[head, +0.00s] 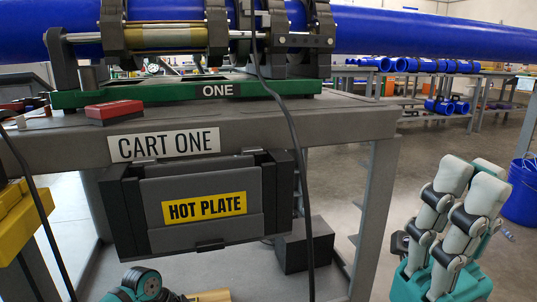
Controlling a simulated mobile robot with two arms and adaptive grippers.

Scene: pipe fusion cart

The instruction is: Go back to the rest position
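My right gripper (470,182) is at the lower right of the head view, with pale fingers and black joints on a teal base. The cart (350,118) carries a "CART ONE" label. A "HOT PLATE" unit (160,195) sits in a dark holder on its front.
A blue pipe (420,32) runs across the top, through the fusion machine's clamps (160,38). A black cable (292,130) hangs down the cart front. A teal and grey item (145,284) shows at the bottom edge. A blue bucket (522,192) stands at far right.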

